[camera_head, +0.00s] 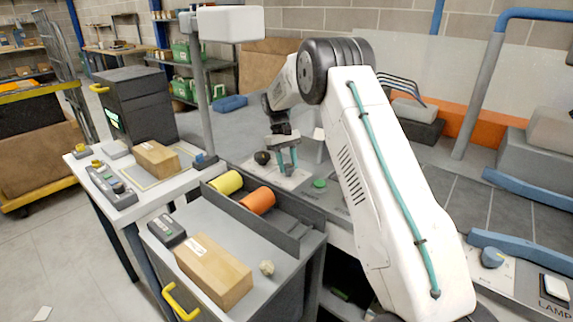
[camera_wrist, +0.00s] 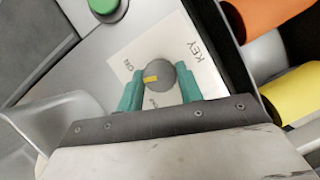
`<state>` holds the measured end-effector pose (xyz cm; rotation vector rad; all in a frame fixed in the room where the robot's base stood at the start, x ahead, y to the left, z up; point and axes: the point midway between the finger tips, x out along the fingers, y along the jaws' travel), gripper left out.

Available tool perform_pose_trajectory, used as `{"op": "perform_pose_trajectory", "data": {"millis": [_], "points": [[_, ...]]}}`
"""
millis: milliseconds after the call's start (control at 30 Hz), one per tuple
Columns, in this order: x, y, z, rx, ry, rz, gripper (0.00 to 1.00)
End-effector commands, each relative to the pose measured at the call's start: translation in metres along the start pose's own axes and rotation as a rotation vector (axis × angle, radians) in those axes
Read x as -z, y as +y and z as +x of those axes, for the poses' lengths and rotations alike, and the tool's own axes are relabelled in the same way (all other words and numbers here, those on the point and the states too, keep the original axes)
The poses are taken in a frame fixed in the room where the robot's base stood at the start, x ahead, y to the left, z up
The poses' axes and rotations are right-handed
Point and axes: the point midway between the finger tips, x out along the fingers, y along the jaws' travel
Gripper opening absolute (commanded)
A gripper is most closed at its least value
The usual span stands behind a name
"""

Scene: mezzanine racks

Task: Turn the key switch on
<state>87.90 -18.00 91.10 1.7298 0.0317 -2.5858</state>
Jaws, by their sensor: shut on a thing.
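The key switch is a round grey knob (camera_wrist: 165,71) with a yellow pointer mark, on a pale plate (camera_wrist: 205,72) printed "KEY". In the wrist view the pointer faces left and slightly down, a little below the "ON" print at the plate's left. Another print below the knob is partly hidden and unreadable. My gripper (camera_wrist: 160,90) has its teal fingers on both sides of the knob, shut on it. In the head view my gripper (camera_head: 287,168) points down at the panel, and the knob between the fingers is hard to make out.
A green button (camera_head: 320,183) is close to the key plate, and a dark round knob (camera_head: 262,157) stands beside my gripper. A grey tray holds a yellow roll (camera_head: 226,182) and an orange roll (camera_head: 257,201). A cardboard box (camera_head: 213,271) lies on the near bench.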

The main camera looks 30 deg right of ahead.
Motion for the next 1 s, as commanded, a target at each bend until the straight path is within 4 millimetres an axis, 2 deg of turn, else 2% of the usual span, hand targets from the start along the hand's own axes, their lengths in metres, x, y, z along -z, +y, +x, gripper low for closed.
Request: {"op": "perform_pose_trajectory", "data": {"millis": [200, 500, 1000], "points": [[-0.0016, 0.0022, 0.0020, 0.072, -0.007, 0.172, 0.13], [-0.0020, 0.0025, 0.0025, 0.140, -0.009, 0.339, 0.13], [-0.0023, 0.0028, 0.0034, 0.171, -0.010, 0.416, 0.13]]}}
